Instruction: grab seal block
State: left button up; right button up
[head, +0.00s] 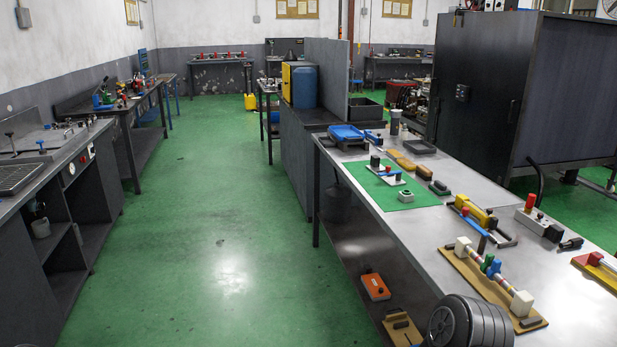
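Neither of my grippers shows in the head view. I cannot tell for certain which object is the seal block. Small block-like parts lie on a green mat (407,199) on the long metal table at the right: white plates with dark and red tops (386,174) and a small white piece with a round green-grey top (405,196). A dark block with a green stripe (439,187) sits at the mat's right edge. Wooden-brown blocks (402,159) lie behind it. All are too small to make out in detail.
The long table (575,295) also holds a yellow clamp-like tool (475,212), a wooden board with a rod and white blocks (492,285), and a blue tray (347,133). The green floor (200,220) at left is open.

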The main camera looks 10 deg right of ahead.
aim_at(406, 195)
jog(key=i+j+z, duration=0.15)
jog(key=i+z, duration=0.25)
jog(key=i+j+z, duration=0.2)
jog(key=z, duration=0.25)
jog(key=i+j+z, duration=0.25)
jog(key=j+z, duration=0.15)
jog(key=i+j+z, duration=0.15)
jog(key=j+z, duration=0.25)
jog(key=i+j+z, duration=0.15)
jog(key=j+z, duration=0.25)
jog(key=i+j+z, duration=0.1)
jog(key=j+z, duration=0.35)
jog(key=j, duration=0.3)
jog(key=j+z, duration=0.45)
jog(key=j, duration=0.3)
